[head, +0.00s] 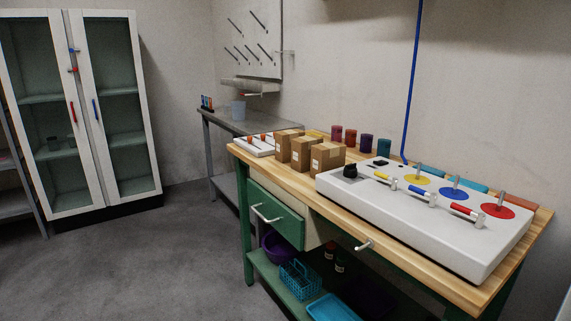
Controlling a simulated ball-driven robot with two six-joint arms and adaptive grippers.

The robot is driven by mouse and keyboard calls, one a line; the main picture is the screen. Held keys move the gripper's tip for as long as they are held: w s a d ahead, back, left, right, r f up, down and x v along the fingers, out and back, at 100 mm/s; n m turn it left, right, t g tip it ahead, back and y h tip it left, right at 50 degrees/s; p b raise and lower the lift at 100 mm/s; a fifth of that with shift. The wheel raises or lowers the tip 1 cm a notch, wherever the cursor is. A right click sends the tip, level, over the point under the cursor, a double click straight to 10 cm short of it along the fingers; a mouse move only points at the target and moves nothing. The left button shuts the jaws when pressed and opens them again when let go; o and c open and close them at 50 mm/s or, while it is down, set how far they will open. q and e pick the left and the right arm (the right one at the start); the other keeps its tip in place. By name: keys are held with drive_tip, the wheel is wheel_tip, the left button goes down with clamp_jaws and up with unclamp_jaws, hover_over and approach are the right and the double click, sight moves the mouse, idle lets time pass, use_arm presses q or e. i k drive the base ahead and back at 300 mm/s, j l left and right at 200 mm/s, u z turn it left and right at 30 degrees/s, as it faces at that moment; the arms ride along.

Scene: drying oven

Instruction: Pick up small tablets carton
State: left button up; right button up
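Several small brown cardboard cartons stand side by side on the wooden workbench in the head view. The front carton (318,157) is the nearest to the white panel. A middle carton (301,152) stands just left of it, and another carton (284,143) stands behind to the left. Pale labels show on them but are too small to read, so I cannot tell which is the small tablets carton. Neither of my grippers is in view.
The workbench (392,239) carries a white panel (424,214) with coloured discs and handles. Several coloured jars (351,137) stand behind the cartons. A green drawer (272,211) is below. A glass cabinet (81,115) stands left. The grey floor (170,260) is clear.

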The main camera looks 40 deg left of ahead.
sight(301, 146)
drive_tip(key=j+u, duration=0.15)
drive_tip(key=u, duration=0.25)
drive_tip(key=i+u, duration=0.15)
drive_tip(key=u, duration=0.25)
drive_tip(key=i+j+u, duration=0.1)
drive_tip(key=u, duration=0.3)
drive_tip(key=i+j+u, duration=0.1)
drive_tip(key=u, duration=0.3)
